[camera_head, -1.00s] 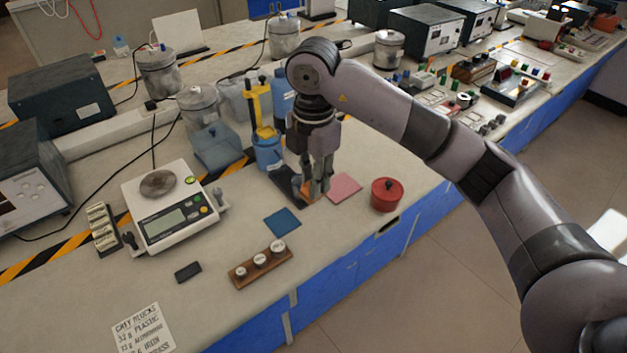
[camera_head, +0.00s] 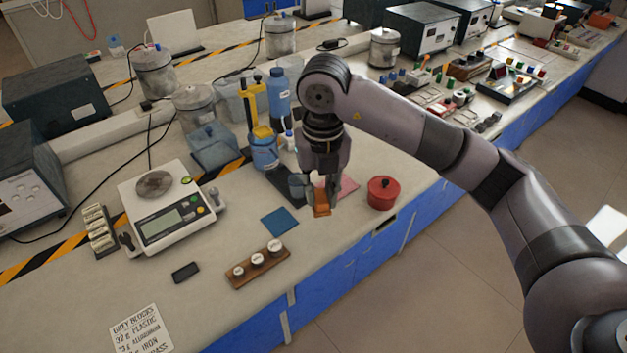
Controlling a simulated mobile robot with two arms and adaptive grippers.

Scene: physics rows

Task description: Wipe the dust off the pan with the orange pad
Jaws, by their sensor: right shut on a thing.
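The orange pad (camera_head: 321,204) is held between the fingers of my right gripper (camera_head: 321,197), which points down over the front part of the bench. The pad looks tilted and just above the bench top; the fingers hide part of it. The pan (camera_head: 155,184) is a dark grey-brown round disc on top of the white scale (camera_head: 163,235) at left, well apart from my right gripper. Dust cannot be told apart from the pan's own colour at this size. My left gripper is not in view.
A blue pad (camera_head: 279,222) and a pink pad (camera_head: 348,187) lie near the gripper, with a red lidded pot (camera_head: 382,192) to the right. A wooden weight block (camera_head: 257,264) stands in front. A blue container (camera_head: 264,152) with a yellow tool stands behind.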

